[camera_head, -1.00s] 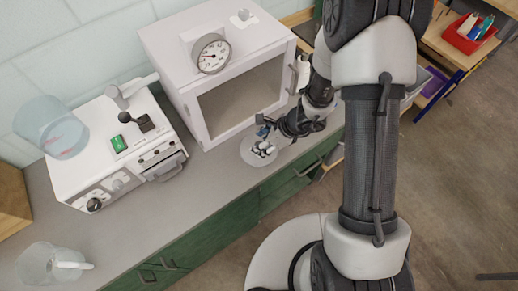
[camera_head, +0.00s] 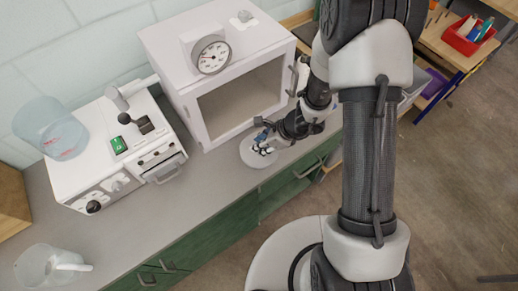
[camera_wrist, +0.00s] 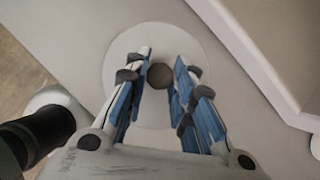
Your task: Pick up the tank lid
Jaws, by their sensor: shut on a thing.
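The tank lid (camera_head: 248,158) is a flat, pale round disc beside the white cabinet, at or just above the counter; I cannot tell whether it touches. In the wrist view the lid (camera_wrist: 125,50) has a small dark round knob (camera_wrist: 160,76) at its middle. My gripper (camera_head: 263,144) is over the lid. In the wrist view my gripper (camera_wrist: 162,66) has its blue-padded fingers on both sides of the knob, shut on it. The fingers hide part of the disc.
A white cabinet (camera_head: 198,110) with a dial gauge (camera_head: 211,56) on top stands close behind the lid. Another jug (camera_head: 38,265) stands at front left. The counter between is clear.

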